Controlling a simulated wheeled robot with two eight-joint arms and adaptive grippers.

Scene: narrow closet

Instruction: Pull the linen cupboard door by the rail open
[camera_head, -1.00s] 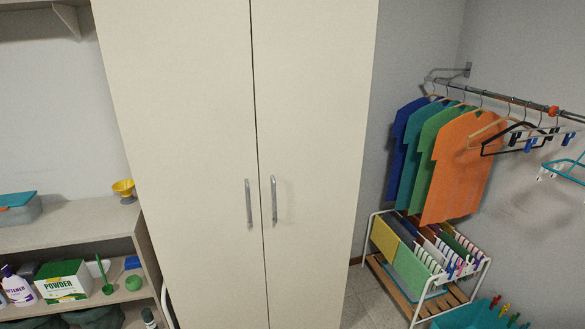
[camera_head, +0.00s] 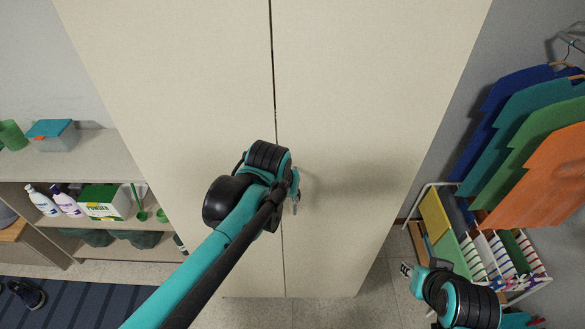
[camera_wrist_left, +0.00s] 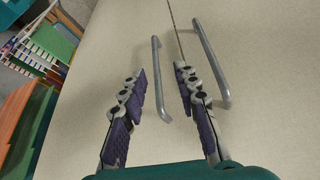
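The linen cupboard's right door (camera_head: 365,120), on the side of the clothes rail, looks shut, flush with the left door (camera_head: 180,90) along a thin seam. My left gripper (camera_head: 294,183) is in front of the doors by the seam and mostly hides the handles in the head view. In the left wrist view my left gripper (camera_wrist_left: 161,78) is open. The rail-side door's grey bar handle (camera_wrist_left: 155,58) appears between its fingers; contact cannot be told. The other door's handle (camera_wrist_left: 211,62) lies outside the right finger. My right gripper (camera_head: 406,269) is low at right, apparently empty; its opening is unclear.
Hanging shirts (camera_head: 535,140) and a drying rack (camera_head: 485,255) with cloths stand right of the cupboard, close to my right arm. Shelves (camera_head: 90,165) with bottles and a powder box stand at left. Some floor (camera_head: 325,312) shows before the cupboard.

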